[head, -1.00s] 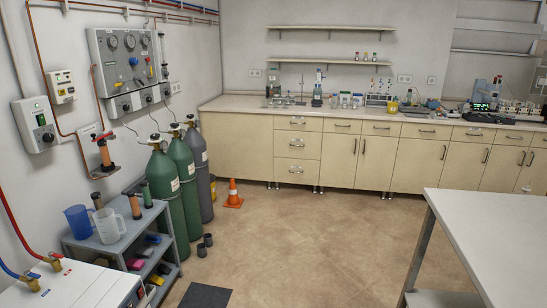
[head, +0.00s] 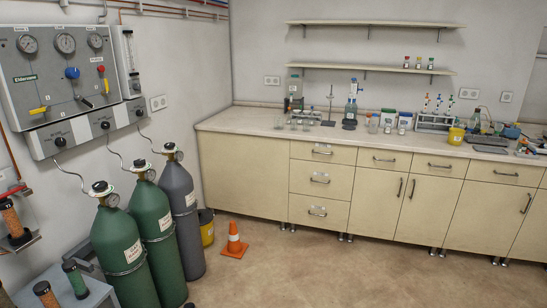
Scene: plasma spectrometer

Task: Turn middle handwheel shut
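Three gas cylinders stand in a row by the left wall: a front green one (head: 118,250), a middle green one (head: 158,225) and a grey one (head: 181,205) at the back. Each has a dark handwheel on top. The middle handwheel (head: 139,163) sits on the middle green cylinder, with a brass valve and gauge beneath it. The front handwheel (head: 98,187) and the back handwheel (head: 169,147) are on either side. I cannot tell how far any handwheel is turned. Neither of my grippers is in view.
A grey gas panel (head: 50,95) with gauges and knobs hangs above the cylinders, joined by thin hoses. A small shelf unit (head: 98,290) is at the lower left. An orange cone (head: 234,242) stands right of the cylinders. The floor (head: 330,275) right of it is clear.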

